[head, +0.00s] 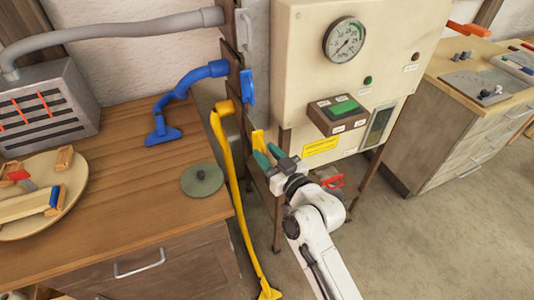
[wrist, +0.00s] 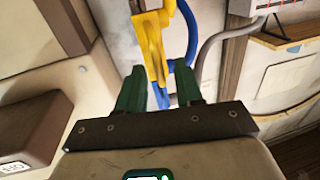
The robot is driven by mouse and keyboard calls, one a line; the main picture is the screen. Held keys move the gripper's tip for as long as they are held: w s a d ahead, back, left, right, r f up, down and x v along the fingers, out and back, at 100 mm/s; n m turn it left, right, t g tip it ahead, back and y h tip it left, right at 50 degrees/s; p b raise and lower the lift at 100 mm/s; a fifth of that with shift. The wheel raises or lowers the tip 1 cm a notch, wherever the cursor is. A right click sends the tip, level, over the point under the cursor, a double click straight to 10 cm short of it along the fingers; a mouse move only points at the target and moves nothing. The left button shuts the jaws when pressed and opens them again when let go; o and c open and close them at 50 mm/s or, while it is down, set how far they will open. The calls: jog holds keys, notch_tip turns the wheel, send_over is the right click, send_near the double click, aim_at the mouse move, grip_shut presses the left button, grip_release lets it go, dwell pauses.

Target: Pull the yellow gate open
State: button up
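The yellow gate (head: 258,140) is a small upright plate on the dark wooden post, beside the upper end of a yellow hose (head: 230,165). In the wrist view the yellow gate (wrist: 150,45) stands just beyond and partly between my fingertips. My gripper (head: 266,153) is close to the gate, on its lower right side in the head view. Its two green fingers are apart, with space between them in the wrist view (wrist: 160,82), and nothing is clamped. Whether a finger touches the gate I cannot tell.
A blue gate (head: 248,88) and blue hose (head: 185,85) are above left. A cream cabinet with a gauge (head: 345,40) and green-button box (head: 338,115) stands close on the right. A wooden bench (head: 110,180) with a plate of blocks fills the left. Open floor lies at right.

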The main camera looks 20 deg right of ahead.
jog(key=s+d+b, duration=0.2)
jog(key=s, duration=0.8)
jog(key=shift+s, duration=0.15)
jog(key=s+d+f+m+g+h, duration=0.1)
jog(key=s+d+f+g+h, duration=0.15)
jog(key=s+f+g, duration=1.15)
jog(key=s+d+f+m+g+h, duration=0.1)
jog(key=s+d+f+g, duration=0.1)
jog(key=s, duration=1)
jog(key=shift+s+d+f+m+g, duration=0.3)
jog(key=shift+s+d+f+m, duration=0.15)
jog(key=shift+d, duration=0.2)
